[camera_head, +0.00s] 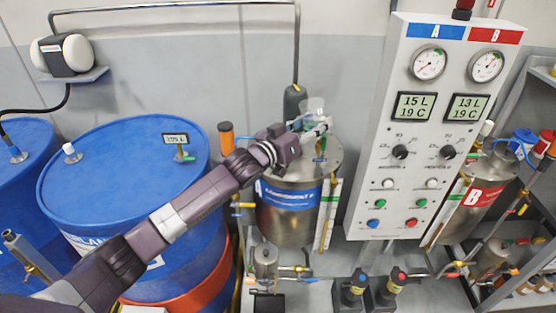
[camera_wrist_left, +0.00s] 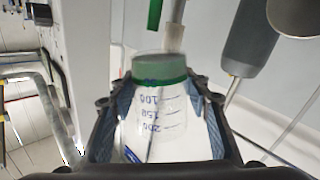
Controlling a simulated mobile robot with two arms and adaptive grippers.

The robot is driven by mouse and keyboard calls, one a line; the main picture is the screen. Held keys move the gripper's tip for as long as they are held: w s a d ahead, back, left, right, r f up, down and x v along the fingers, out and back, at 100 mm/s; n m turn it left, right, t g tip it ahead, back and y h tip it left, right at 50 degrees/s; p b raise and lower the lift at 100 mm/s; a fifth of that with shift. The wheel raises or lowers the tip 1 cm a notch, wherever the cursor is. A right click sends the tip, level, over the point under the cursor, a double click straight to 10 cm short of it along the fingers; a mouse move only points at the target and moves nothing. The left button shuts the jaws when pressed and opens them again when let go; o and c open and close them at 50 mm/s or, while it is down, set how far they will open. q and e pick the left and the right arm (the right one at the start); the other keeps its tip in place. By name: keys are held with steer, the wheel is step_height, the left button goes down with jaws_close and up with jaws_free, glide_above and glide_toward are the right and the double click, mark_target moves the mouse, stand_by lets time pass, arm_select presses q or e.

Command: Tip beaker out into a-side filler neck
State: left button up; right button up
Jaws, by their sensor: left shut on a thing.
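My left gripper (camera_head: 317,130) is shut on the clear beaker (camera_head: 313,106) above the lid of the steel A-side tank (camera_head: 285,216), which has a blue label band. In the left wrist view the beaker (camera_wrist_left: 165,115) sits between the two fingers of the left gripper (camera_wrist_left: 160,120). It shows blue graduation marks and a green band near its far end. Whether this band is liquid, and how far the beaker is tilted, I cannot tell. The A-side filler neck cannot be made out; the gripper and beaker cover part of the lid. My right gripper is not in view.
A blue drum (camera_head: 95,180) stands left of the tank. The panel (camera_head: 400,170) with gauges and displays rises close on the right. A second tank with a red B label (camera_head: 482,196) stands beyond it. A grey hanging tool (camera_head: 294,103) is behind the beaker.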

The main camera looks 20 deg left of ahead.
mark_target(305, 128)
arm_select(q)
steer(key=a+n+b, duration=0.1)
steer(key=f+n+b, duration=0.1)
steer(key=n+b, duration=0.1)
steer(key=a+f+n+t+b, duration=0.1)
steer(key=n+b, duration=0.1)
steer(key=shift+w+a+f, duration=0.15)
steer(key=shift+w+a, duration=0.15)
steer(key=n+b, duration=0.1)
steer(key=n+t+b, duration=0.1)
steer(key=n, duration=0.1)
steer(key=shift+f+n, duration=0.3)
steer(key=shift+f, duration=0.05)
steer(key=shift+f+n+b, duration=0.2)
steer(key=shift+n+b, duration=0.3)
steer(key=shift+n, duration=0.5)
steer(key=shift+r+n+t+y, duration=0.2)
steer(key=shift+n+t+y, duration=0.1)
steer(key=shift+n+y, duration=0.1)
steer(key=shift+r+n, duration=0.3)
steer(key=shift+n, duration=0.3)
steer(key=shift+w+a+f+n+b, duration=0.1)
steer(key=shift+a+f+n+b, duration=0.1)
steer(key=shift+f, duration=0.3)
steer(key=shift+a+f+n+b, duration=0.1)
steer(key=shift+f+b, duration=0.1)
steer(key=shift+f, duration=0.25)
steer(key=shift+f+b, duration=0.35)
steer(key=shift+f, duration=0.05)
